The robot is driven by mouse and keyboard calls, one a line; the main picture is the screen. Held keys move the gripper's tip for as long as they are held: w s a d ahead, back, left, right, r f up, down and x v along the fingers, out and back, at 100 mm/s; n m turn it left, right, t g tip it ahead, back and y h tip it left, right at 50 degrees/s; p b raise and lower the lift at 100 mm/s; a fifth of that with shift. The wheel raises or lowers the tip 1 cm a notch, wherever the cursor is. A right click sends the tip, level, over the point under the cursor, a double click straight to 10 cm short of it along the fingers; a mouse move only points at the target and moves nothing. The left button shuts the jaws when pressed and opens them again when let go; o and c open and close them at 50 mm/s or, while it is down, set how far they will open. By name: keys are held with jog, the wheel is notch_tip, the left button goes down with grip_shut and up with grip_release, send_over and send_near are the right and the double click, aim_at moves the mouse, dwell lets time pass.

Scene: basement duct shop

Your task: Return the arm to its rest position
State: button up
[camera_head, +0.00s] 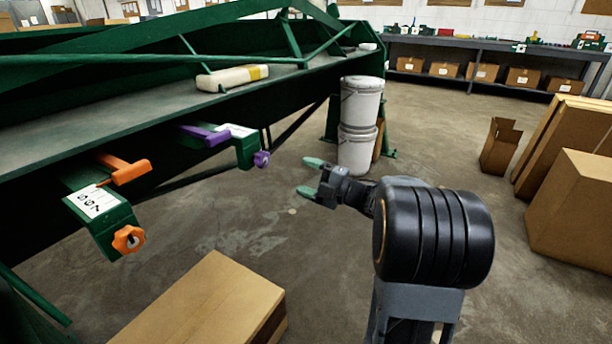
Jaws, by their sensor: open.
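My gripper (309,177) is in the middle of the view, at the end of my dark arm, which rises from the lower right. Its two green-tipped fingers are apart, with nothing between them. They point left, toward the green machine (70,145), and appear to be clear of it, over the concrete floor. The arm's large black ribbed joint hides part of the floor behind it.
The machine's edge carries an orange-handled clamp (102,220) and a purple-handled clamp (245,152). Stacked white buckets (358,146) stand beyond my gripper. Cardboard boxes stand at right (575,205) and at bottom left (205,305). Open floor lies between.

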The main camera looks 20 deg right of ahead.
notch_tip(320, 180, up, 21)
jog(key=s+m+h+p, duration=0.1)
jog(key=m+h+p, duration=1.35)
jog(key=p, duration=0.75)
jog(key=s+a+r+m+g+p, duration=0.2)
jog(key=s+a+m+g+p, duration=0.1)
jog(key=s+p, duration=0.2)
jog(key=s+a+r+m+g+y+p, duration=0.1)
jog(key=s+a+r+m+g+p, duration=0.1)
jog(key=s+p, duration=0.4)
jog(key=s+a+r+m+g+y+p, duration=0.1)
jog(key=s+a+r+m+g+p, duration=0.2)
jog(key=s, duration=0.5)
jog(key=a+m+g+p, duration=0.1)
jog(key=g+p, duration=0.1)
jog(key=g, duration=0.1)
jog(key=shift+s+p, duration=0.35)
jog(key=shift+s, duration=0.05)
